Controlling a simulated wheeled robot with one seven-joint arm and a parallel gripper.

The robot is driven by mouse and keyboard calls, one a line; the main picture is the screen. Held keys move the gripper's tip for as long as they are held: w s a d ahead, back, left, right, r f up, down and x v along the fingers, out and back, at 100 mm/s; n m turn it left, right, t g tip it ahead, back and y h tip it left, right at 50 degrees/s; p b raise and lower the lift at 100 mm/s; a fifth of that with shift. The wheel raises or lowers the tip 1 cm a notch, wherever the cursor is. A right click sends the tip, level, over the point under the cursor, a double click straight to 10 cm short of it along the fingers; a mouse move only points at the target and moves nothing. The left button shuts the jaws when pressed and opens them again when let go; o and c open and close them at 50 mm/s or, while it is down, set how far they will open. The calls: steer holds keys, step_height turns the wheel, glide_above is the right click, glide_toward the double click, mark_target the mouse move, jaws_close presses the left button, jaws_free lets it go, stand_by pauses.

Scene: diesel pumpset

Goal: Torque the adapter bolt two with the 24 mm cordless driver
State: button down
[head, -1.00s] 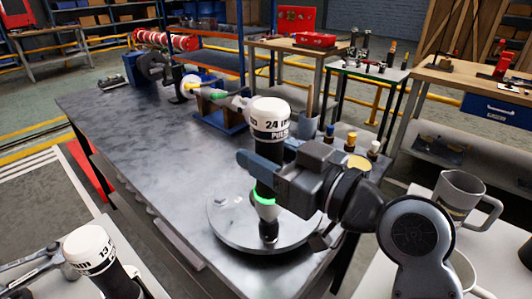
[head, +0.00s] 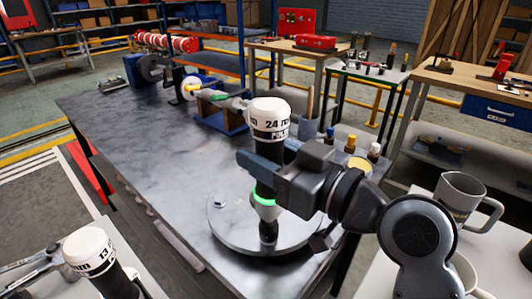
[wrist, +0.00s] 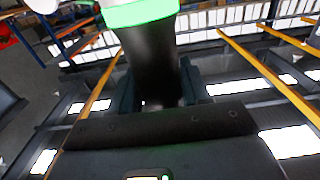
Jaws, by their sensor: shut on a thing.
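The 24 mm cordless driver (head: 269,121) has a white cap marked 24, a dark body and a lit green ring. It stands upright in my gripper (head: 262,165), which is shut on its body. In the wrist view the driver's dark body (wrist: 150,60) and green ring stand between the jaws. The driver's lower end is over the round grey plate (head: 228,232) on the metal table. Whether its tip touches a bolt there cannot be told; adapter bolt two is not distinguishable.
A second driver marked 13 (head: 90,250) stands at the lower left. Mugs (head: 460,195) are at the right. Several small bottles (head: 350,143) stand behind my gripper. Shaft parts (head: 205,92) lie at the table's far end. The table's left middle (head: 150,130) is clear.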

steer(key=shift+f+b, duration=0.35)
stand_by(0.8)
